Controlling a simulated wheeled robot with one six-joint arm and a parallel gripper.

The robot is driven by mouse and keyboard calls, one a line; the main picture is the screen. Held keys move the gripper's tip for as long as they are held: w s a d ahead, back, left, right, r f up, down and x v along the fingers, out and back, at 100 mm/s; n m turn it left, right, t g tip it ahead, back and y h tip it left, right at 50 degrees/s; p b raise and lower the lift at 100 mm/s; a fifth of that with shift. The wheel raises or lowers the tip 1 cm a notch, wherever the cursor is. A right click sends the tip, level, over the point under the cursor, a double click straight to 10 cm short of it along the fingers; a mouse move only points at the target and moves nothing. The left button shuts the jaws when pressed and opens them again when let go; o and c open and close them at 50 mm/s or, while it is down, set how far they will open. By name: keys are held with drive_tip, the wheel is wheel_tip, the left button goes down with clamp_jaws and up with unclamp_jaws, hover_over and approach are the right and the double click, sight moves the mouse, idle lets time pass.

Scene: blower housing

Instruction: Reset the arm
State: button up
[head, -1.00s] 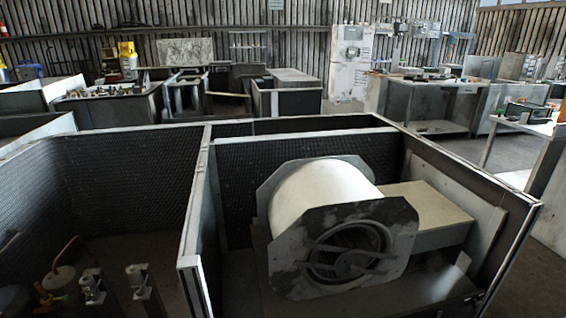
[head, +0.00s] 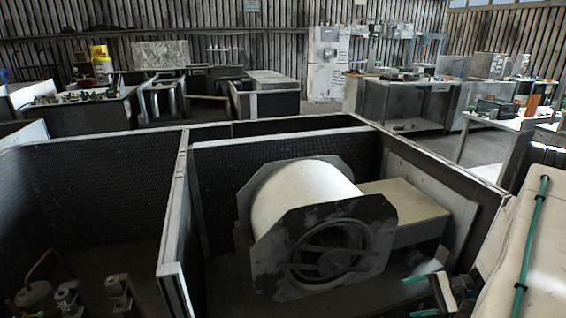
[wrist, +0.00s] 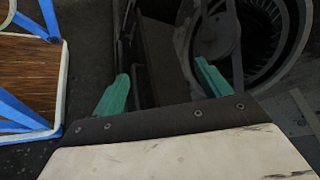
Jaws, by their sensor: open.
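My gripper (wrist: 158,88) shows in the wrist view with its two green fingers spread apart and nothing between them. In the head view my gripper (head: 428,294) is at the lower right, its green fingertips in front of the lower right side of the blower housing (head: 305,195). The housing is a white drum with a dark octagonal end plate and a round fan opening. In the wrist view the fan opening (wrist: 222,35) is at the upper right, beyond the right finger. I cannot tell whether a fingertip touches anything.
The blower sits in an open-topped metal enclosure with a dividing wall (head: 176,215) left of it. A box-shaped duct (head: 405,215) is beside the drum. Copper pipe and valves (head: 70,297) stand in the left bay. A blue-framed wooden-topped piece (wrist: 28,80) is at left in the wrist view.

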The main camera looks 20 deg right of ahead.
drive_tip(key=a+r+n+g+h, duration=0.1)
drive_tip(key=a+r+n+g, duration=0.2)
drive_tip(key=r, duration=0.5)
drive_tip(key=s+a+r+n+g+h, duration=0.1)
drive_tip(key=a+r+g+h, duration=0.15)
drive_tip(key=a+r, duration=0.4)
drive_tip(key=a+r+n+g+h, duration=0.1)
drive_tip(key=a+r+n+g, duration=0.2)
drive_tip(key=r, duration=0.6)
drive_tip(key=s+a+r+n+t+h, duration=0.2)
drive_tip(key=s+a+r+n+h, duration=0.2)
drive_tip(key=s+a+r, duration=0.2)
drive_tip(key=s+a+r+n+t+h, duration=0.2)
drive_tip(key=s+a+r+n+h, duration=0.2)
drive_tip(key=a+r, duration=0.7)
drive_tip(key=s+a, duration=0.1)
drive_tip(key=s, duration=0.1)
drive_tip(key=shift+s+r, duration=0.2)
drive_tip(key=shift+s, duration=0.2)
drive_tip(key=shift+a, duration=0.1)
